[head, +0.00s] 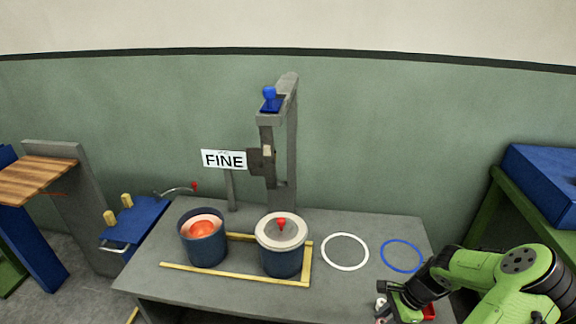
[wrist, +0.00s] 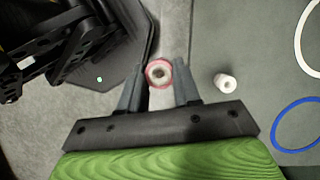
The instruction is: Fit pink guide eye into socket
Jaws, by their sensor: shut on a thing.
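The pink guide eye (wrist: 159,73) shows in the wrist view as a pink-rimmed ring with a pale inside and a dark centre. It sits between the fingertips of my gripper (wrist: 159,88), which is shut on it. In the head view my gripper (head: 388,306) is at the lower right, by the table's front right part, and the guide eye is small and mostly hidden there. A grey stand (head: 290,140) rises at the back of the table, with a dark bracket (head: 262,162) on its side. I cannot tell which part is the socket.
A small white piece (wrist: 225,82) lies on the table to the right of my gripper. Two blue buckets (head: 204,247) (head: 281,262) stand within yellow strips. A white ring (head: 345,235) and a blue ring (head: 384,252) mark the table. A "FINE" sign (head: 224,160) stands behind.

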